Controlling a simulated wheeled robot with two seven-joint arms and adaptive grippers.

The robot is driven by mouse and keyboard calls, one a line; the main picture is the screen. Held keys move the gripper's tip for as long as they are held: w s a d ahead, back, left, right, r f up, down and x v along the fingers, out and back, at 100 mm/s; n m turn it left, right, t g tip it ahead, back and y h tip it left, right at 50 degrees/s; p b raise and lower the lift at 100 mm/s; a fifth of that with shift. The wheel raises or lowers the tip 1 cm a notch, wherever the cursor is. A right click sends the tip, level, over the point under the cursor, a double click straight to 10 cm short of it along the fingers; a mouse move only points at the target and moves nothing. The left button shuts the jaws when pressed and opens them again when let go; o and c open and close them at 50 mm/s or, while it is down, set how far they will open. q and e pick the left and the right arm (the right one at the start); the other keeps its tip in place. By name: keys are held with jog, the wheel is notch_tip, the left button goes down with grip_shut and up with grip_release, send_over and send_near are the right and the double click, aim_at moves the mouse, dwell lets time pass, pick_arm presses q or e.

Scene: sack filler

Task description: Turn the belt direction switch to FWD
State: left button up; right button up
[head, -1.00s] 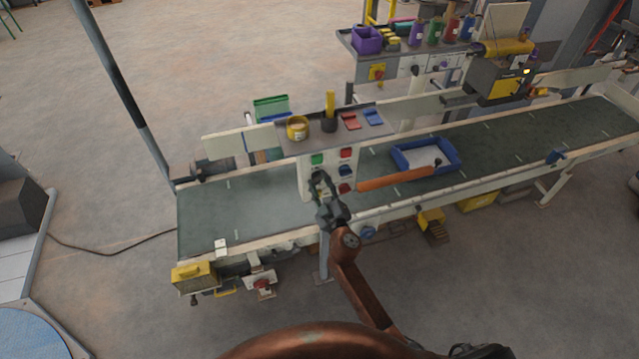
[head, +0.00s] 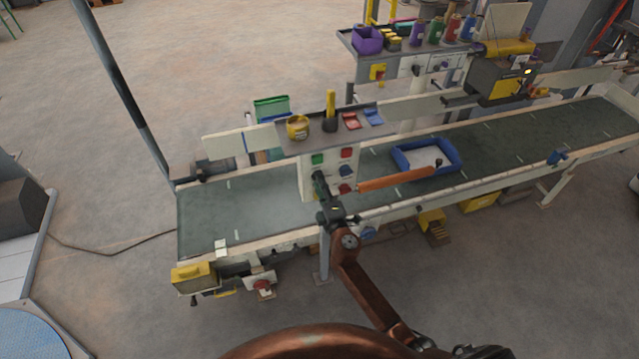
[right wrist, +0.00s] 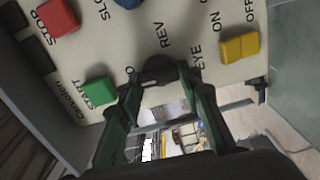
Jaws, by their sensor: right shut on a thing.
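The belt direction switch is a dark knob (right wrist: 158,66) on the pale control panel (right wrist: 205,55), with REV printed beside it; no FWD label can be read. My right gripper (right wrist: 160,82) has its two fingers on either side of the knob, shut on it. In the head view my right gripper (head: 321,186) is at the front of the control box (head: 305,180), covering the switch. The knob's exact pointing direction is hard to tell. My left gripper is not in view.
Near the knob are a green START button (right wrist: 99,93), a red STOP button (right wrist: 57,18) and a yellow EYE rocker (right wrist: 240,47). A blue tray (head: 452,163) sits on the belt (head: 250,205).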

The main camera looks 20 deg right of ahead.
jog(key=shift+f+n, duration=0.1)
jog(key=shift+n, duration=0.4)
jog(key=o, duration=1.2)
jog(key=shift+c, duration=0.2)
jog(key=s, duration=1.2)
jog(key=shift+d, duration=0.2)
